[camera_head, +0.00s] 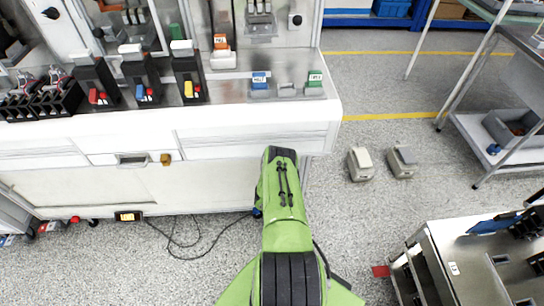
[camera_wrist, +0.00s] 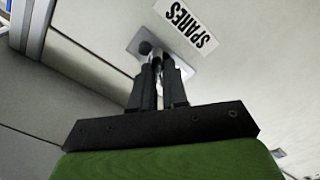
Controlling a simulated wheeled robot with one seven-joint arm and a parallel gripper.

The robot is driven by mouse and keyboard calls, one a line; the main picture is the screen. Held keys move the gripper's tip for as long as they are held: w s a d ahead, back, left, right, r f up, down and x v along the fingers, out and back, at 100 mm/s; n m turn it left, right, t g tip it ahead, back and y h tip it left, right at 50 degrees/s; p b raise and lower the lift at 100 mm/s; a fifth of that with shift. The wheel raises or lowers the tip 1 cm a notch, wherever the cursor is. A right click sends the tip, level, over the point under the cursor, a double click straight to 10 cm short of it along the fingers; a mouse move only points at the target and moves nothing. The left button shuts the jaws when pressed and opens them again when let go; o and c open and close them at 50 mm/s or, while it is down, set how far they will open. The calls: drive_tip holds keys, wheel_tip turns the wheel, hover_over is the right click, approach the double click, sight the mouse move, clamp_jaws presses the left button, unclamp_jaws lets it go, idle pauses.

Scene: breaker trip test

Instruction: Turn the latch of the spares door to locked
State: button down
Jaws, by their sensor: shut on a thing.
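The spares door (camera_wrist: 245,70) fills much of the wrist view as a pale panel, with a white label (camera_wrist: 187,24) reading SPARES. The exact angle of the handle is hard to tell. In the head view my green arm reaches to the right end of the bench front, and it hides the latch and fingertips there.
The white bench (camera_head: 240,115) carries several breakers and small coloured blocks. A cable (camera_head: 185,250) lies on the floor left of my arm. Two grey-beige pedals (camera_head: 361,164) stand right of it. A metal cart (camera_head: 470,265) is at lower right, shelving at upper right.

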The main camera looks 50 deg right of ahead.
drive_tip(key=shift+f+n+p, duration=0.1)
drive_tip(key=shift+n+p, duration=1.7)
drive_tip(key=shift+n, duration=2)
drive_tip(key=c, duration=1.1)
unclamp_jaws()
drive_tip(key=shift+c, duration=0.2)
drive_tip(key=shift+f, duration=0.1)
